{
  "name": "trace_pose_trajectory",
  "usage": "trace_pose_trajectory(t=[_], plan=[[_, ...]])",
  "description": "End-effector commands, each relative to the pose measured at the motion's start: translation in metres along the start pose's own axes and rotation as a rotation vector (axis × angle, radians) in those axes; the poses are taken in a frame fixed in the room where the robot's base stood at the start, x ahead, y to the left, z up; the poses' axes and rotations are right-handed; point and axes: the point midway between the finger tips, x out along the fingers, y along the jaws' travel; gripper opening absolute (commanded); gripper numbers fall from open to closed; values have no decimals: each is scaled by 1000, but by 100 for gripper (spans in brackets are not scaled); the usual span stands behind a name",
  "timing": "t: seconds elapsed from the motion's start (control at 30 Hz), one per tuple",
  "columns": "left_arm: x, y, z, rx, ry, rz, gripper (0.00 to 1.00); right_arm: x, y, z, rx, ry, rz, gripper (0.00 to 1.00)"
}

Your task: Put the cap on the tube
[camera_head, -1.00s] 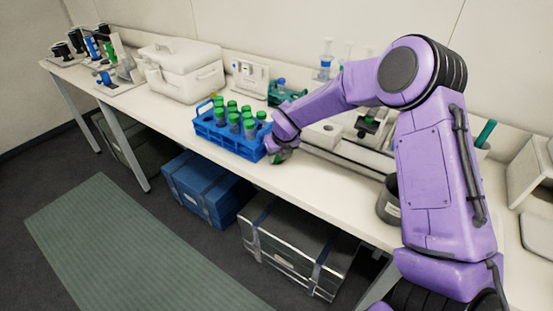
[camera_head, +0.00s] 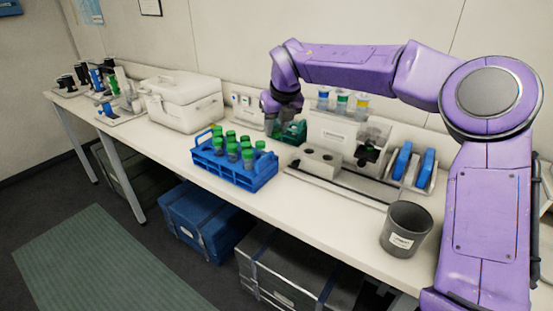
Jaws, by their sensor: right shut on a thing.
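My right gripper (camera_head: 274,112) is above the back of the bench, behind and to the right of the blue rack. It is shut on a small greyish-green, tube-like thing (camera_head: 272,128); the fingers and the distance hide its details. I cannot tell whether it bears a cap. Several tubes with green caps (camera_head: 231,146) stand upright in the blue rack (camera_head: 222,173). No loose cap can be made out. My left gripper is not in view.
A green holder (camera_head: 294,131) stands just right of my right gripper. A grey block with holes (camera_head: 318,160), a labelled grey bin (camera_head: 405,230) and blue items (camera_head: 401,162) are further right. A white cooler box (camera_head: 186,106) is at left. The bench front is clear.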

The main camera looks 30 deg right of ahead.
Motion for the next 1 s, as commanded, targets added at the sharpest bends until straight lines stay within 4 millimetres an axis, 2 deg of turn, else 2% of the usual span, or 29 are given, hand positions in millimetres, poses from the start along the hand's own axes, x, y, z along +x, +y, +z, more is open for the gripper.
trace_pose_trajectory(t=[0.1,0.2,0.4,0.83,0.93,1.0], plan=[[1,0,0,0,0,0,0,-31,0,14,1,-3,0,7],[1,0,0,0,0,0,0,-50,1,21,1,-1,0,7],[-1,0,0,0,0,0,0,-69,0,29,1,2,-1,7],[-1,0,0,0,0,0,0,-70,1,30,-4,3,1,7],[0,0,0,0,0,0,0,-58,4,25,-66,8,29,7],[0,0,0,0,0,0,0,-40,11,18,-170,10,76,7]])
